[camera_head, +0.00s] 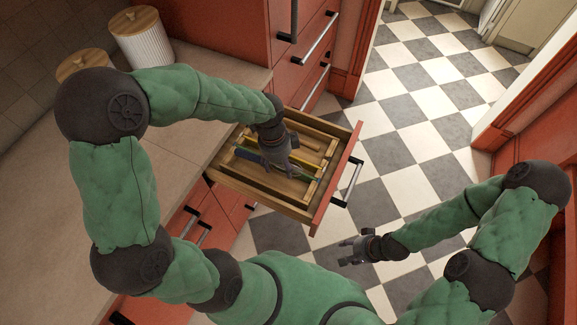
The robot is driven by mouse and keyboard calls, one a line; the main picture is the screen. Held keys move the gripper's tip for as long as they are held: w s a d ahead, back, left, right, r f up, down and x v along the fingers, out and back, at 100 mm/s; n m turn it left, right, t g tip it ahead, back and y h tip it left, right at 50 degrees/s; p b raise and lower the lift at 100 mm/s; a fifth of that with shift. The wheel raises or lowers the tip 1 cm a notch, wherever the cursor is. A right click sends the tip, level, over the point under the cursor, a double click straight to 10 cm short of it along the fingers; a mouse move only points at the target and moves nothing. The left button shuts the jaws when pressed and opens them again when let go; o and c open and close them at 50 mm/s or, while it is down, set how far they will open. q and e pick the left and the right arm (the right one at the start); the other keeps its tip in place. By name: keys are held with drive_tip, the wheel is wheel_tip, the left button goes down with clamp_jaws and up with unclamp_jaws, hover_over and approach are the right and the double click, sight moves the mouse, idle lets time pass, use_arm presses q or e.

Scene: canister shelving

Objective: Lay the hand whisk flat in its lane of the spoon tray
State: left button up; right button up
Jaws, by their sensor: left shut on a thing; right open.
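The spoon tray (232,172) is a wooden insert with long lanes inside the pulled-out drawer. My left gripper (287,170) reaches down over the tray's front part. It is shut on a thin thing that I take to be the hand whisk; the gripper hides most of it, so its tilt and its contact with the lane cannot be told. A thin greenish piece (306,179) shows just right of the fingers. A wooden utensil (305,142) lies in the back lane. My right gripper (350,251) is open and empty, low in front of the drawer.
The red drawer front (337,180) has a bar handle (350,183). Two white canisters with wooden lids, one of them ribbed (146,45), stand on the counter (160,165) at the left. The checkered floor (410,120) is clear at the right.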

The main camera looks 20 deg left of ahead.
use_arm(q)
drive_tip(key=shift+w+a+f+m, duration=0.15)
drive_tip(key=shift+a+f+m, duration=0.1)
drive_tip(key=shift+a+m, duration=0.2)
drive_tip(key=shift+f+b, duration=3.2)
drive_tip(key=shift+f, duration=2)
drive_tip(key=shift+f, duration=0.25)
drive_tip(key=o, duration=1.2)
drive_tip(key=r, duration=0.4)
drive_tip(key=a+r, duration=0.1)
drive_tip(key=r, duration=0.7)
drive_tip(key=shift+a, duration=0.15)
